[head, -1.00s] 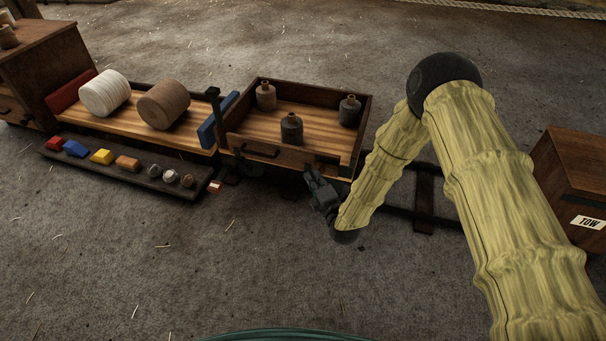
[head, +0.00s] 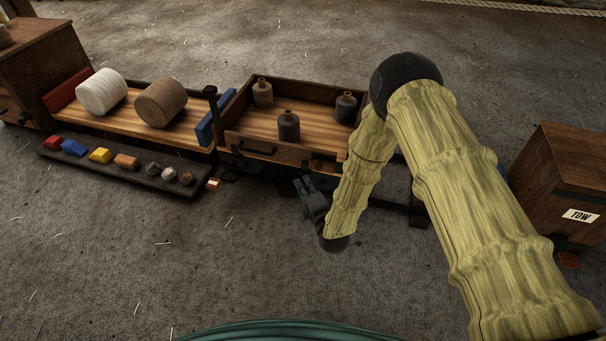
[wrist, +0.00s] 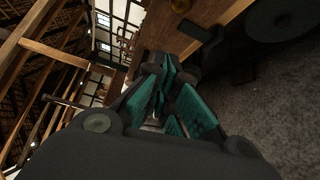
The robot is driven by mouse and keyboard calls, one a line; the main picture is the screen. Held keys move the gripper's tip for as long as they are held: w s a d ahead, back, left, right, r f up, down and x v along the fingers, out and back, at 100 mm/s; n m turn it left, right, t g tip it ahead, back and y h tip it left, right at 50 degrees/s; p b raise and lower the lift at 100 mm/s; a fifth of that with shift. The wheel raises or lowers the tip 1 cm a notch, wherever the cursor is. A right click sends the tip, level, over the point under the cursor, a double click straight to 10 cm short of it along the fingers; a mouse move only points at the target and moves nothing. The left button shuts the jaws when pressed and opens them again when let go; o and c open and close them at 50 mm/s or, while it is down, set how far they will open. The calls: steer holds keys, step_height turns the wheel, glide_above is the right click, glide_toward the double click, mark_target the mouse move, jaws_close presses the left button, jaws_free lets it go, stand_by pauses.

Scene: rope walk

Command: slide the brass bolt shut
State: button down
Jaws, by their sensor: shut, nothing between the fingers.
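My gripper (head: 304,183) is shut and empty. It stands just in front of the open wooden wagon tray (head: 240,139), low near its front right part, with a gap between them in the head view. The wrist view shows its teal finger pads (wrist: 172,100) close together, with the wooden wall (wrist: 221,30) beyond them to the upper right. I cannot make out the brass bolt for certain.
Several bottles, one of them the grey bottle (head: 288,126), stand in the tray. To the left are a white spool (head: 101,92), a brown spool (head: 161,101) and a dark rail (head: 110,174) with coloured blocks. A TOW box (head: 560,180) stands right. The front floor is clear.

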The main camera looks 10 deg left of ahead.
steer(key=p+v, duration=0.1)
steer(key=v, duration=0.5)
steer(key=shift+p, duration=0.35)
steer(key=s+d+f+m+g+h, duration=0.3)
steer(key=s+d+f+m, duration=0.3)
steer(key=d, duration=0.3)
steer(key=s+d+f+m+g+h, duration=0.3)
steer(key=s+d+f+m, duration=0.2)
steer(key=s+d+m, duration=0.4)
steer(key=s+d+r+m+g+h, duration=0.15)
steer(key=s+d+m+g, duration=0.4)
steer(key=s, duration=0.65)
steer(key=s+d+m+g+h, duration=0.25)
steer(key=s+d+m, duration=0.45)
steer(key=s, duration=0.4)
step_height(320, 180, up, 38)
steer(key=n+p, duration=0.1)
steer(key=p, duration=3.6)
steer(key=shift+s+d+f+g+y, duration=0.2)
steer(key=shift+s+d+g+y, duration=0.15)
steer(key=shift+d, duration=0.15)
